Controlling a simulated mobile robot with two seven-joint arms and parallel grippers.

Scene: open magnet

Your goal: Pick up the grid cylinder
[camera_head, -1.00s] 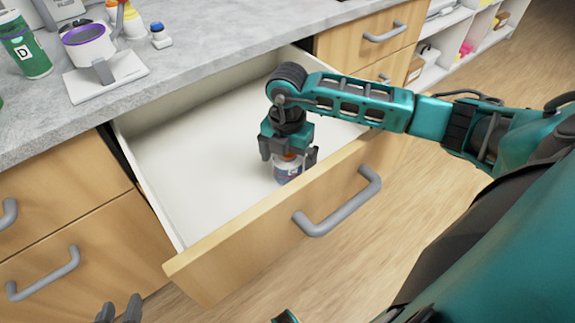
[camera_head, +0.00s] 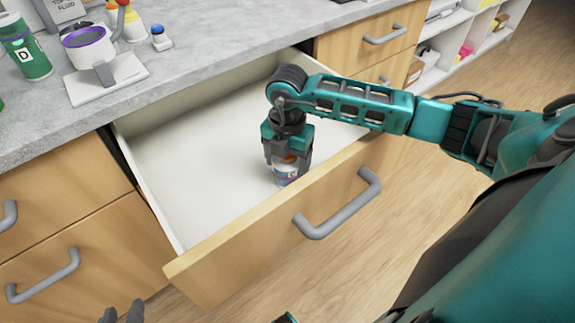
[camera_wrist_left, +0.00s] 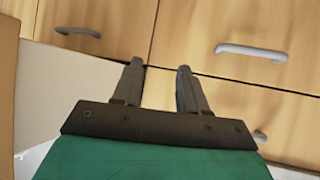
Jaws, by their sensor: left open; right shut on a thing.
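A small cylinder (camera_head: 287,174) with an orange-brown top and a pale, blue-marked side stands upright in the open drawer (camera_head: 185,165), near its front panel. I take it to be the grid cylinder, but its markings are too small to read. My right gripper (camera_head: 287,162) points straight down over it and is shut on its upper part. The cylinder's base appears to be on or just above the drawer floor. My left gripper (camera_head: 122,314) is at the lower left edge of the head view, outside the drawer. Its fingers stand apart and empty in the left wrist view (camera_wrist_left: 160,68).
The drawer's front panel (camera_head: 225,265) and side walls surround my right gripper. The rest of the drawer is empty. The grey counter (camera_head: 200,50) behind holds a purple-rimmed cup (camera_head: 88,42), a green container (camera_head: 27,58) and small bottles. Closed drawers with grey handles flank it.

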